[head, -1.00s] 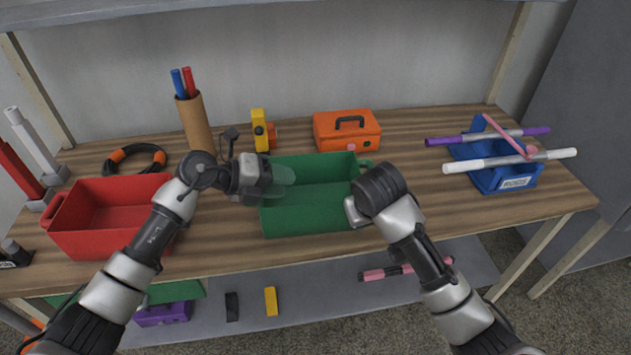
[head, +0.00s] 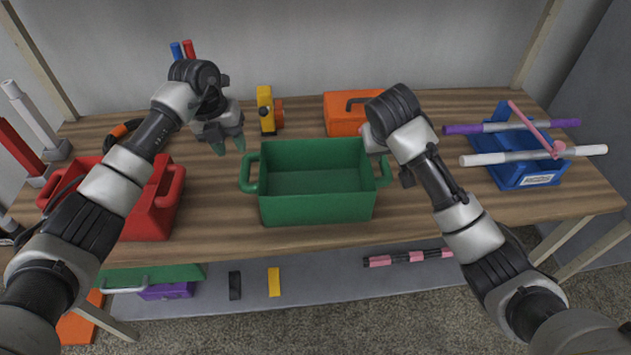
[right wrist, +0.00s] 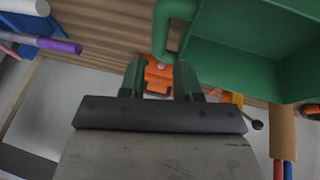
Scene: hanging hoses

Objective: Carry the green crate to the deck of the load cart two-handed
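The green crate (head: 315,209) stands upright and empty on the wooden workbench, with a loop handle at each end. My left gripper (head: 229,146) is open and empty, pointing down over the bench behind and left of the crate's left handle (head: 249,174). My right gripper is mostly hidden behind its own wrist in the head view, near the crate's back right corner. In the right wrist view my right gripper (right wrist: 160,80) is open and empty, with the crate's right handle (right wrist: 164,30) just ahead of its fingers, not between them. I cannot make out a load cart.
A red crate (head: 151,213) stands left of the green one. An orange toolbox (head: 343,117) and a yellow tool (head: 266,108) are behind. A blue holder (head: 520,172) with rods is right. A lower shelf (head: 330,283) carries small items. Bench between the crates is bare.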

